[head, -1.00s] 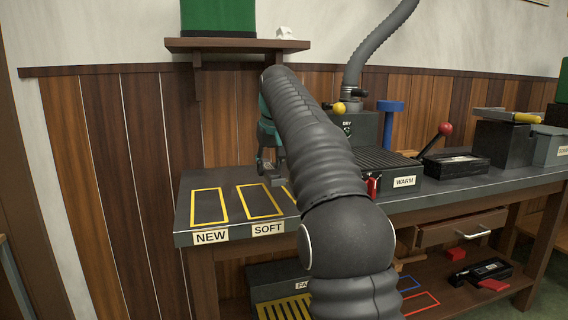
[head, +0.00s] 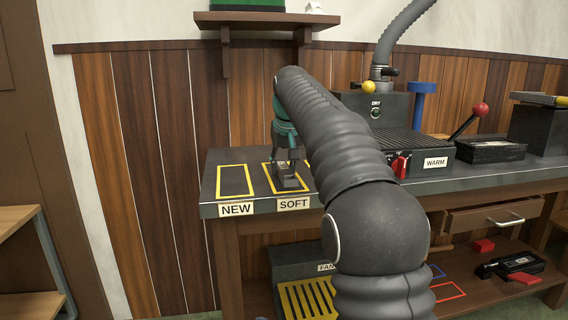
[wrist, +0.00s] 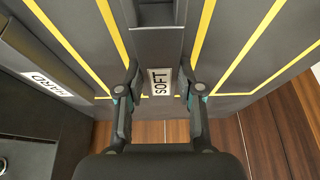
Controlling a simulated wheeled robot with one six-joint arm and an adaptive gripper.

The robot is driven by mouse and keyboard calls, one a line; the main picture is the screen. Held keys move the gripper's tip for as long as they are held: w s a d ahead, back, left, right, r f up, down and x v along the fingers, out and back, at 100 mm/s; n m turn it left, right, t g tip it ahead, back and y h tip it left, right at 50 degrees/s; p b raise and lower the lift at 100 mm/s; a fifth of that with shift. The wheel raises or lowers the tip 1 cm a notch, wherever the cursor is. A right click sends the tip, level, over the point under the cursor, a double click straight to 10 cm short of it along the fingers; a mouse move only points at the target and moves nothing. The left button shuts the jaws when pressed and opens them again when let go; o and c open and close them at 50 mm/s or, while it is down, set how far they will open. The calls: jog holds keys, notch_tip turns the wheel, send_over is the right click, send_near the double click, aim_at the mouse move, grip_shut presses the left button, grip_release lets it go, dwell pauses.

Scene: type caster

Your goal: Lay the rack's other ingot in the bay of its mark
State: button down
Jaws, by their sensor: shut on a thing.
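My gripper (head: 287,163) is shut on a dark grey ingot (head: 288,181) over the yellow-outlined SOFT bay (head: 271,190). In the wrist view the ingot (wrist: 157,45) lies lengthwise between the fingers (wrist: 160,88), between two yellow lines. The SOFT plate (head: 293,204) is on the bench's front edge. My arm hides the bench right of the SOFT bay in the head view.
The NEW bay (head: 234,182) is empty, left of the SOFT bay. The dark ribbed WARM unit (head: 408,150) with a red knob stands right of my arm. A wall shelf (head: 265,20) is above the bays. A box with a yellow grille (head: 308,298) is below the bench.

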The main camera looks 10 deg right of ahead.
jog(key=shift+r, duration=0.1)
jog(key=c, duration=0.7)
grip_release()
jog(key=shift+c, duration=0.2)
jog(key=p+v, duration=0.3)
jog(key=v, duration=0.9)
jog(key=shift+p, duration=0.35)
jog(key=shift+s, duration=0.1)
